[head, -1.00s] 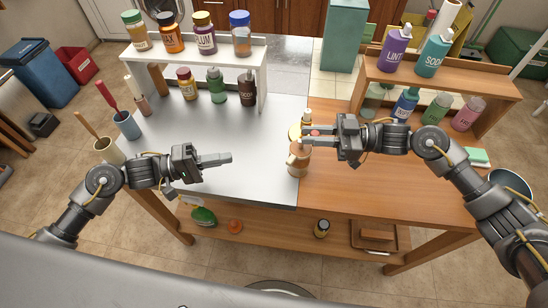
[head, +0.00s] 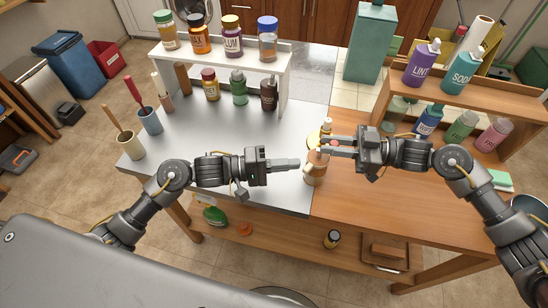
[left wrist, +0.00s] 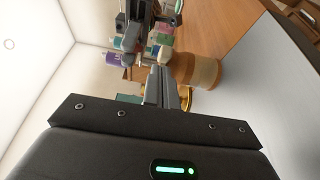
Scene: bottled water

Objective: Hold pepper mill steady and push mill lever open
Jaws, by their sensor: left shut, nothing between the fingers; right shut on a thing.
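The pepper mill (head: 317,175), a brown and tan cylinder, stands upright near the seam between the grey and wooden tabletops. It also shows in the left wrist view (left wrist: 205,70). A small cream-tipped lever (head: 308,168) sticks out from its left side, and its tip shows ahead of my fingers in the left wrist view (left wrist: 164,53). My right gripper (head: 324,147) is shut on the mill's upper part, which its fingers partly hide. My left gripper (head: 298,163) is shut and empty, its fingertips just left of the lever. I cannot tell whether they touch it.
A yellowish round thing (head: 313,139) and a small bottle (head: 326,126) stand just behind the mill. A white shelf (head: 286,85) with bottles stands at the back left, a wooden shelf (head: 470,85) at the right. The front grey tabletop (head: 200,150) is mostly clear.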

